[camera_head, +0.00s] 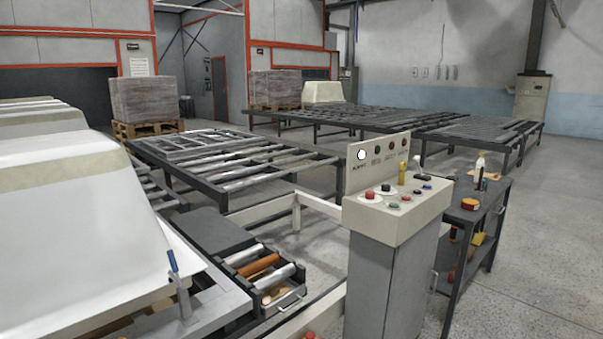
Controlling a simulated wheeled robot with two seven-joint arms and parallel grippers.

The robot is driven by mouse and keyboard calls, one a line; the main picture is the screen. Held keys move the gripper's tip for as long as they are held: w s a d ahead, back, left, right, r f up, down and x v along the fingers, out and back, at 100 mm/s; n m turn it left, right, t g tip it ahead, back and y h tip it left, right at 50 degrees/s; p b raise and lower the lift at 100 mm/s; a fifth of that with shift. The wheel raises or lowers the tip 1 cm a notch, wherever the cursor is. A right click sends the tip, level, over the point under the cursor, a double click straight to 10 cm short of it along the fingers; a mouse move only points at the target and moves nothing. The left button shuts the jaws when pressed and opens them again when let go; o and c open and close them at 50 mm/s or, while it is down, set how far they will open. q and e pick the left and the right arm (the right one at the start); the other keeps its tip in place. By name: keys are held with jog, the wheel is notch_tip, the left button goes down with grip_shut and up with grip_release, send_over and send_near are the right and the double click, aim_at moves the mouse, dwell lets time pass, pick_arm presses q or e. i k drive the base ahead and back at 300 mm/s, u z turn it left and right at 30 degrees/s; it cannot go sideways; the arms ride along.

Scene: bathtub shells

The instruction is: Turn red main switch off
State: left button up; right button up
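A beige control panel (398,221) stands on a grey cabinet (383,285) right of centre. A smaller red control (406,198) sits near the front right. The upright back plate (376,161) has a white round lamp and several dark round parts. I cannot tell which red control is the main switch, or its position. Neither of my grippers is in view.
A dark cart (475,225) with a bottle and a red-orange roll stands right of the panel. A drawer of rollers (265,275) and a white tub shell (70,240) are at the left. Roller tables (220,160) lie behind. Open floor (545,250) is at the right.

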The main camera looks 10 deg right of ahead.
aim_at(369, 195)
jog(key=z, duration=0.3)
jog(key=i, duration=1.95)
jog(key=z, duration=0.9)
